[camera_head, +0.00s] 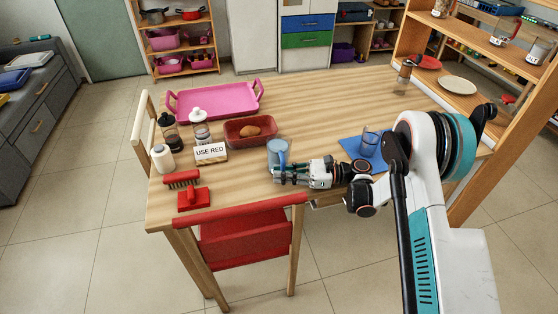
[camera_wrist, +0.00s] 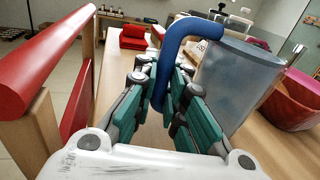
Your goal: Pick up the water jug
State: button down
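The water jug is a translucent grey-blue pitcher (camera_head: 278,152) standing upright at the table's near edge. In the wrist view the jug's body (camera_wrist: 236,85) is right of my fingers, and its thick blue handle (camera_wrist: 170,62) arches in between them. My gripper (camera_head: 281,175) reaches in from the right at the jug's lower part. In the wrist view its green-padded fingers (camera_wrist: 164,95) lie on both sides of the handle. Whether both pads press on the handle is hard to see. The lower end of the handle is partly hidden by the fingers.
A brown tray with bread (camera_head: 237,136), a "USE RED" sign (camera_head: 211,153) and jars stand left of the jug. A red chair (camera_head: 250,235) is pushed against the near edge. A glass on a blue mat (camera_head: 351,149) lies right. The table's far middle is clear.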

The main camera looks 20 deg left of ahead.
jog(key=shift+r, duration=0.2)
dwell(0.4)
notch_tip(320, 180, up, 19)
jog(key=p, duration=0.6)
jog(key=shift+r+p, duration=0.2)
jog(key=shift+p, duration=0.2)
dwell(0.6)
jog(key=shift+r, duration=0.1)
dwell(0.3)
